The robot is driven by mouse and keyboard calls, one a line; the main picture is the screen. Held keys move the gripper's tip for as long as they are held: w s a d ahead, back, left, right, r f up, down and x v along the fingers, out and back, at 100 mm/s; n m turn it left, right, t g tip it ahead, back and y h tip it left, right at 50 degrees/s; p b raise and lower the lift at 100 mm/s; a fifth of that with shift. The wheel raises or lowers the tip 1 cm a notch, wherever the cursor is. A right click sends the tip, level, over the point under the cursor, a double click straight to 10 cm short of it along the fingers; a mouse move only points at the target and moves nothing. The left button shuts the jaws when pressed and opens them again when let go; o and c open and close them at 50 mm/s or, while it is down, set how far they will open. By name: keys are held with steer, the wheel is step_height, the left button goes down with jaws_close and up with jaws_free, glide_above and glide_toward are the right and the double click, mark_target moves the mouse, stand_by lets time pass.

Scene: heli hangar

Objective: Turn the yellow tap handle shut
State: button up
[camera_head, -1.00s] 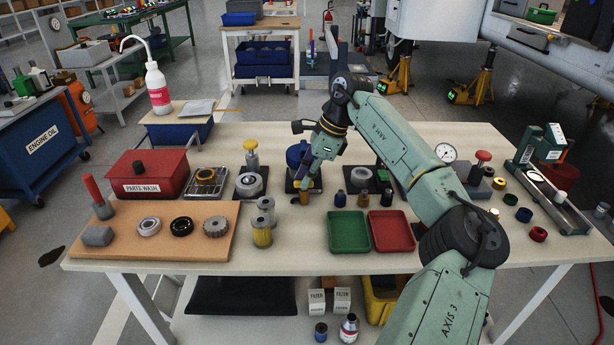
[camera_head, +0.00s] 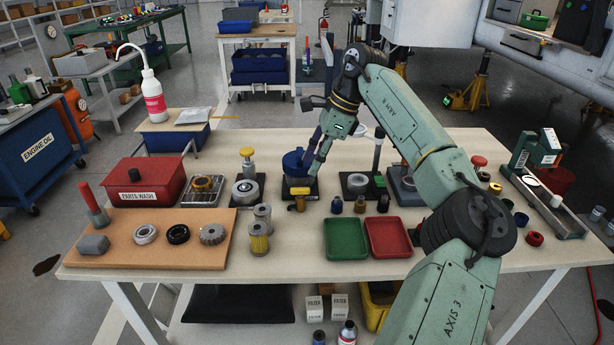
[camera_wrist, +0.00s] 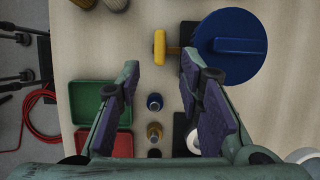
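The yellow tap handle (camera_head: 299,191) is on the front of a blue drum (camera_head: 292,163) with a dark base, at the middle of the table. In the wrist view the handle (camera_wrist: 159,50) is a short yellow bar, with a stem running right to the round blue lid (camera_wrist: 230,47). My gripper (camera_head: 312,168) is above and close beside the handle in the head view. In the wrist view its two fingers (camera_wrist: 160,64) are spread wide, with the handle lined up between and just beyond the tips. Nothing is held. I cannot tell the height gap.
Small bottles (camera_head: 337,205) stand right of the tap. Green (camera_head: 345,254) and red (camera_head: 389,252) trays lie in front. A stand with a pale ring (camera_head: 245,190) is left of the drum, and a dark-based post (camera_head: 377,160) is right. Filters (camera_head: 259,240) stand front left.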

steer(key=shift+v, duration=2.35)
steer(key=shift+f, duration=0.1)
